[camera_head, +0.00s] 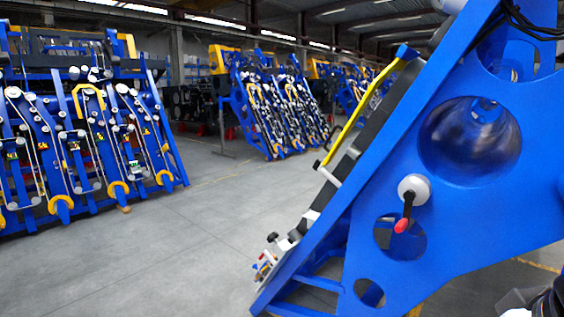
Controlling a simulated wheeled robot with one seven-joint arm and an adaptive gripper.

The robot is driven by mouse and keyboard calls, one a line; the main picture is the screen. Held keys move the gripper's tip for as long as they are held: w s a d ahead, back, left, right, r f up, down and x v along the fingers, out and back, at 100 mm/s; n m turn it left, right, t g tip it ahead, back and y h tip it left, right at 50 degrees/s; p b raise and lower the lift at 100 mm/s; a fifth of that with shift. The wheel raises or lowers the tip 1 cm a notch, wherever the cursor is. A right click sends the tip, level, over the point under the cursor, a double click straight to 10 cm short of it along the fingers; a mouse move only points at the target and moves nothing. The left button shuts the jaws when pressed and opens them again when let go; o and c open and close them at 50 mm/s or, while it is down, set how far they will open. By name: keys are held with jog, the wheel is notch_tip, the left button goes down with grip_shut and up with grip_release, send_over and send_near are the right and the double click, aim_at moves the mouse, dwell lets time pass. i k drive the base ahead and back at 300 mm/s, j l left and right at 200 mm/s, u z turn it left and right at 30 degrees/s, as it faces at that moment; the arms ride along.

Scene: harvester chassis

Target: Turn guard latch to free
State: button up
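The guard latch (408,203) is on the blue side plate of the near chassis, in the right half of the head view. It has a round white base with a dark hub, and a short black lever that hangs down to a red tip. The lever points almost straight down, its tip slightly left of the hub. Nothing touches the latch. My gripper's fingers are not seen. A dark and grey part shows cut off in the bottom right corner, and I cannot tell what it is.
The blue side plate (470,225) slopes up to the right, with large round openings around the latch. A yellow rail (362,112) runs along its upper left edge. Open grey floor (170,250) lies to the left. More blue machines (85,145) stand at the left and back.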

aim_at(318, 164)
jog(key=i+j+u, duration=0.2)
jog(key=u, duration=0.2)
jog(key=i+j+u, duration=0.15)
jog(key=u, duration=0.2)
jog(key=i+u, duration=0.4)
jog(key=i+j+u, duration=0.1)
jog(key=i, duration=0.5)
jog(key=i+z, duration=0.25)
jog(key=z, duration=0.15)
jog(key=i+j+z, duration=0.15)
jog(key=z, duration=0.3)
jog(key=i+j+z, duration=0.2)
jog(key=z, duration=0.2)
jog(key=i+j+z, duration=0.2)
jog(key=z, duration=0.2)
jog(key=i+j+z, duration=0.15)
jog(key=j+z, duration=0.3)
jog(key=i+j+z, duration=0.2)
jog(key=j+z, duration=0.2)
jog(key=j, duration=0.15)
jog(key=i+j, duration=0.1)
jog(key=i, duration=0.1)
